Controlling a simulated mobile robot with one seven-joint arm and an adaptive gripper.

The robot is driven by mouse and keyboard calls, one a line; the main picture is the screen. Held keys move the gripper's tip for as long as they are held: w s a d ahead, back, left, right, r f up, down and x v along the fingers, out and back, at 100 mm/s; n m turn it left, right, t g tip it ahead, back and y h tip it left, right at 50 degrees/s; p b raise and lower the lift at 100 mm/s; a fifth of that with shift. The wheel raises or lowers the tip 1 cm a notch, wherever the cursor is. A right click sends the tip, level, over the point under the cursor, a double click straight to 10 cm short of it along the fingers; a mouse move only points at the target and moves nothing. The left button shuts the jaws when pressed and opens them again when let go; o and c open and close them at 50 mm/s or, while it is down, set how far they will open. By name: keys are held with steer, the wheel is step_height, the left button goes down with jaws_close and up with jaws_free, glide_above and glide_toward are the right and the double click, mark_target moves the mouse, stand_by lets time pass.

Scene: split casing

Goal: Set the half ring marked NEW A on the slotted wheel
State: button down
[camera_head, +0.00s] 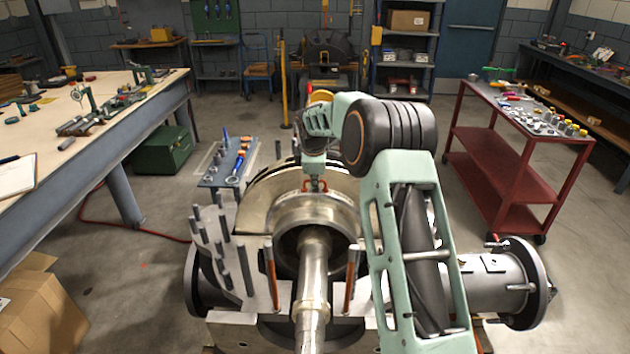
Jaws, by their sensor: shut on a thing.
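My gripper (315,184) points down over the middle of the open casing, shut on a small red handle at the top of a pale metal arched piece (292,212). This piece looks like the half ring; no NEW A mark can be read. It sits over the shaft (313,270), in front of a larger round metal body (262,193) that looks like the slotted wheel. Its slots cannot be made out. Whether the arched piece touches the wheel or hangs just above it cannot be told. My arm hides part of the right side.
Upright studs (224,252) line the casing's left side, and orange-red rods (271,275) stand by the shaft. A small table with tools (205,180) is behind left. A wooden-topped bench (60,200) is left, a red cart (500,180) right. Open floor lies between.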

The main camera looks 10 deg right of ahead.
mark_target(315, 192)
steer(key=shift+w+f+b, duration=0.25)
steer(key=shift+f+b, duration=0.25)
steer(key=shift+f, duration=0.1)
steer(key=shift+f+b, duration=1.1)
steer(key=shift+f, duration=1)
stand_by(2.0)
steer(key=c, duration=2.1)
jaws_free()
steer(key=shift+s, duration=0.2)
steer(key=shift+o, duration=0.3)
steer(key=shift+s+f, duration=0.25)
steer(key=shift+f, duration=0.4)
steer(key=v, duration=1.2)
steer(key=shift+w+r, duration=0.25)
steer(key=shift+r, duration=0.25)
